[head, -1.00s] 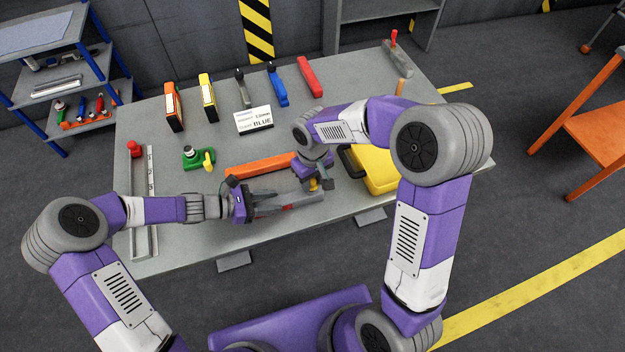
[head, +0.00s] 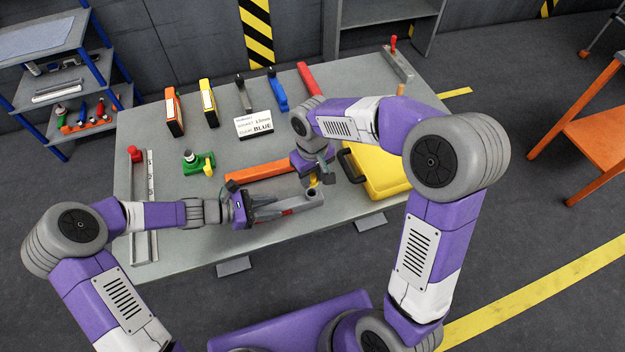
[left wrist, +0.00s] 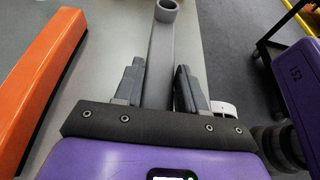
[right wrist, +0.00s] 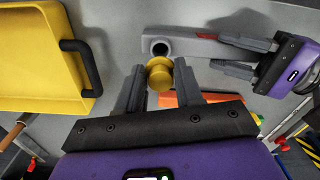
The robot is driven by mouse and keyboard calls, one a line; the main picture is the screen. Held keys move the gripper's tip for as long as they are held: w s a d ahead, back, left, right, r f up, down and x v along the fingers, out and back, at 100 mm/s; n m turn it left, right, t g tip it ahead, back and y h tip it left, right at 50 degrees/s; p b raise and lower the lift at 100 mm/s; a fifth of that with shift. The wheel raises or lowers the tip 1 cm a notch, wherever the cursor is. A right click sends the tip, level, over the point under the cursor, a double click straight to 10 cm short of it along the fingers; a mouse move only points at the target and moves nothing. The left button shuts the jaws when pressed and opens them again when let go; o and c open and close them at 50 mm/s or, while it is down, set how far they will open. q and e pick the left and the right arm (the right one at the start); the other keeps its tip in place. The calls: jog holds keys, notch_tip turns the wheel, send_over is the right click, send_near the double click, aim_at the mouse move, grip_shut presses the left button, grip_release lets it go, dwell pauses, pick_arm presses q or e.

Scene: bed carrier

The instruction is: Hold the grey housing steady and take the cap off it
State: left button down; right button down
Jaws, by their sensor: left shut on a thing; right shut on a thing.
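The grey housing (head: 307,200) is a long bar with a round, open socket at one end. My left gripper (left wrist: 160,85) is shut on its bar, and the socket (left wrist: 167,8) stands beyond the fingers, empty. A red mark shows on the housing in the right wrist view (right wrist: 187,45). The yellow cap (right wrist: 160,76) is between the fingers of my right gripper (right wrist: 158,70), which is shut on it. The cap is off the housing, close to the socket's dark opening. In the head view the cap (head: 313,181) is small and partly hidden by the gripper.
An orange bar (head: 262,171) lies just behind the housing. A yellow case (head: 385,178) with a black handle sits right of my right gripper. A green part (head: 198,163), a sign (head: 253,123) and several coloured tools stand farther back. The table's front edge is close to the left arm.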

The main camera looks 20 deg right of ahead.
dwell(0.3)
pick_arm(q)
jog(key=c, duration=0.6)
grip_release()
jog(key=shift+o, duration=0.2)
jog(key=shift+a, duration=0.1)
